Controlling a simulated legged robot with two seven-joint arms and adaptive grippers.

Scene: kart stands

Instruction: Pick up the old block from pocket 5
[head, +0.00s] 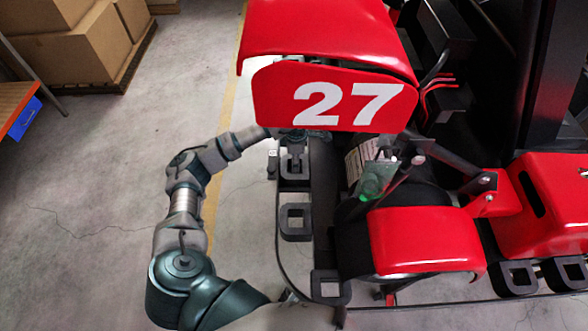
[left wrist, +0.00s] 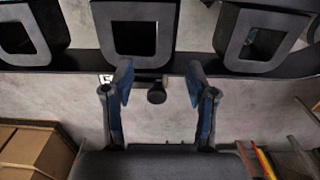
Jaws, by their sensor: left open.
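In the left wrist view my left gripper (left wrist: 158,82) is open, with one blue-and-dark finger on each side. A small black round knob (left wrist: 156,96) sits between the fingers, with no contact that I can see. In the head view my left arm reaches in to the row of pockets by the red number plate 27 (head: 345,95), which hides part of the gripper. The nearest pocket (head: 293,184) is partly covered from above. I cannot read which pocket is 5 or clearly make out a block.
More square pockets (head: 296,236) line the black curved rail, and others (head: 517,280) stand at the lower right. Red kart panels (head: 420,240) crowd the right side. Cardboard boxes (head: 75,50) stand at the far left. The grey floor on the left is clear.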

